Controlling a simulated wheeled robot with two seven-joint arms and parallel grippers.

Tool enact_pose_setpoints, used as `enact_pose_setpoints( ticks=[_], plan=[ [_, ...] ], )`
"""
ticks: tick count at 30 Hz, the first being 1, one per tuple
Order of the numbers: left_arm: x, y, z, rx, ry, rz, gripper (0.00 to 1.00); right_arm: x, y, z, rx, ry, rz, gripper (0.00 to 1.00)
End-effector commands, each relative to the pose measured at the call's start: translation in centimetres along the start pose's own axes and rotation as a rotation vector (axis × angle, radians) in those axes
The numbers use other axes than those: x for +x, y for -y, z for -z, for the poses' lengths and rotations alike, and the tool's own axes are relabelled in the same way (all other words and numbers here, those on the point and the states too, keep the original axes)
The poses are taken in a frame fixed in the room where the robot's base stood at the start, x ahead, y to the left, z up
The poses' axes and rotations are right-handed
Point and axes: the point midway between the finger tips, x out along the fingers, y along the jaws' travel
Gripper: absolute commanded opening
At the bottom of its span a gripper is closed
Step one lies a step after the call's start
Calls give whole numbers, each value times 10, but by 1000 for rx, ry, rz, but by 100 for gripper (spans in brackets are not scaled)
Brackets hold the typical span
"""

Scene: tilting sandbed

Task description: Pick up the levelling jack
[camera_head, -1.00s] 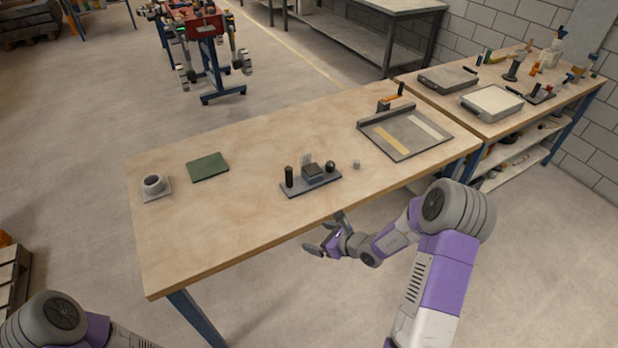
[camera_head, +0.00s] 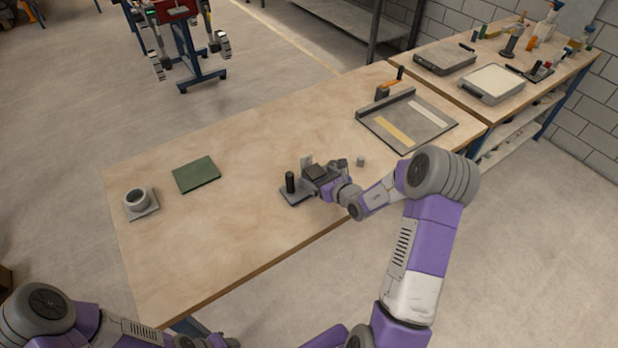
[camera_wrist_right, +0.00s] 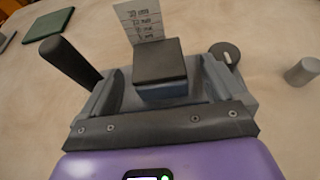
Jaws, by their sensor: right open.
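A small block with a dark square top and a bluish body, which looks like the levelling jack (camera_wrist_right: 160,68), stands on a grey base plate (camera_head: 291,199) near the front edge of the table. In the head view the jack (camera_head: 316,171) is partly covered by my right gripper (camera_head: 319,179). In the wrist view my right gripper (camera_wrist_right: 160,90) is open, with one finger on each side of the jack. I cannot tell whether the fingers touch it. Grey parts at the end of my left arm (camera_head: 215,341) show at the bottom edge, too cut off to read.
A black upright handle (camera_wrist_right: 69,58), a round knob (camera_wrist_right: 226,53) and a marked card (camera_wrist_right: 140,20) stand close around the jack. A small grey cylinder (camera_head: 360,161) is to the right. A green pad (camera_head: 196,174), a ring on a plate (camera_head: 137,199) and a flat tray (camera_head: 408,122) lie farther off.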

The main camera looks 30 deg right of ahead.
Motion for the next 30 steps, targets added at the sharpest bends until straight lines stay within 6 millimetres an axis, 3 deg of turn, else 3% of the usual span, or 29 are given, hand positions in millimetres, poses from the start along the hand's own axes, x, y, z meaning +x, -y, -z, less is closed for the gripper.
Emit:
enact_pose_setpoints(
  ticks=[9, 18, 30],
  plan=[
    [10, 4, 1, 0, -1, 0, 43, 45, -2, -4, 0, 0, -1, 96],
    [10, 4, 1, 0, -1, 0, 43, 51, -1, -5, 0, 0, 0, 96],
    [10, 4, 1, 0, -1, 0, 43, 50, -2, -5, 0, 0, -1, 37]
  ],
)
